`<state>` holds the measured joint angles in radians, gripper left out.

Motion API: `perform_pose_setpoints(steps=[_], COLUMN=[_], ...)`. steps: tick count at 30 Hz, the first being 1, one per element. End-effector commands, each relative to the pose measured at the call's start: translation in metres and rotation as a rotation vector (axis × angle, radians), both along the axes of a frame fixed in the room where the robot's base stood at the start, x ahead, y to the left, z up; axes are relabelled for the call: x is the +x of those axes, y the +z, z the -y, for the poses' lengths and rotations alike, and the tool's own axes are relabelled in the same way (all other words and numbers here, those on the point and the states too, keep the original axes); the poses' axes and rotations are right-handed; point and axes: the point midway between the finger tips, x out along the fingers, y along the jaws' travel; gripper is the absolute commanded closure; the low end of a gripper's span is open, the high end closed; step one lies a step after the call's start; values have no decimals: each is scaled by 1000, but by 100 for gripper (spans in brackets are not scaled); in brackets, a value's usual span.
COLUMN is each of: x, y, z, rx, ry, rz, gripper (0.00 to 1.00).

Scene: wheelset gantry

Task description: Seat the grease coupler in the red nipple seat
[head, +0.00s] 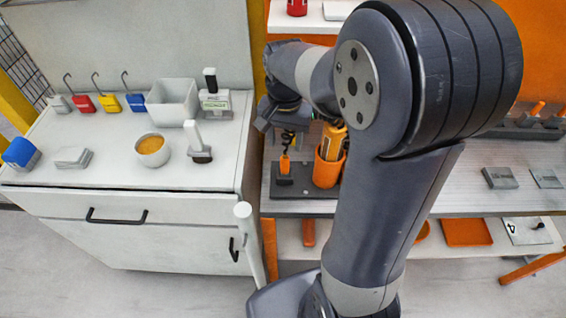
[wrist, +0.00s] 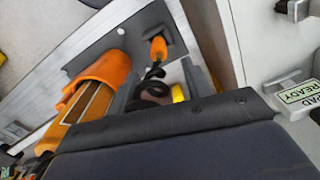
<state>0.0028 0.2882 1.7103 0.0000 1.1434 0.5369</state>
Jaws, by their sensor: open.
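The grease coupler appears to be the small orange piece (head: 284,163) with a black coiled hose, upright on a dark base plate on the shelf unit; it also shows in the wrist view (wrist: 158,48). My gripper (head: 285,118) is above it, pointing down. In the wrist view my gripper (wrist: 160,76) has its fingers apart, with the coiled hose showing between them and the orange piece beyond the tips. Nothing is held. A red block (head: 83,104) with a bent dark rod stands at the back left of the white cabinet; it may be the red nipple seat.
An orange holder (head: 328,168) with a yellow-orange tool stands right beside the coupler. White, yellow and blue (head: 136,102) blocks flank the red one. A white bin (head: 173,102), a bowl (head: 152,150) and a sign (wrist: 300,92) stand on the cabinet.

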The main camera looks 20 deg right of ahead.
Motion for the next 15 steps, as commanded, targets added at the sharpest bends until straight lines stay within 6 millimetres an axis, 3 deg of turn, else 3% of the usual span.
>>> perform_pose_setpoints(steps=[3,11,15], x=[-1,-2,-4], y=[-19,-39,-60], z=[0,0,-1], rx=[0,0,0], ry=[1,1,1], rz=[-4,-4,-6], gripper=[53,53,53])
